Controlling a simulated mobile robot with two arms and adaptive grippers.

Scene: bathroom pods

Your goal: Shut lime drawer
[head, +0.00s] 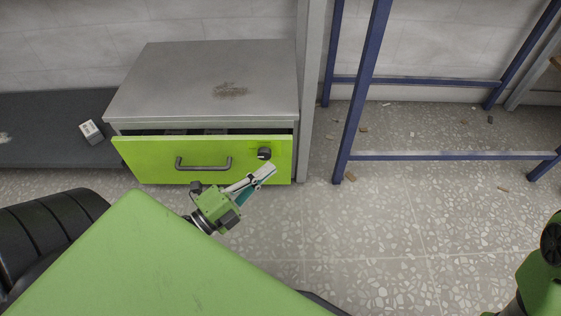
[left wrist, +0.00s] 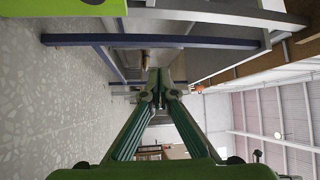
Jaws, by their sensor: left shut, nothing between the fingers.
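The lime drawer (head: 220,168) is in a grey metal cabinet (head: 205,80) and stands partly open, with a dark gap showing behind its top edge. It has a dark bar handle (head: 203,164) and a black round knob (head: 264,153) to the right. My left gripper (head: 268,172) is shut and empty, in front of the drawer's right part, just below the knob in the head view. Whether it touches the drawer front, I cannot tell. The left wrist view shows its closed fingers (left wrist: 158,85) and, at the upper left, a lime edge. My right gripper is not in view.
A blue metal frame (head: 362,90) stands right of the cabinet beside a grey post (head: 307,100). A dark low shelf (head: 50,125) with a small grey box (head: 91,132) is at left. Speckled floor (head: 400,215) with small scattered bits is open at right.

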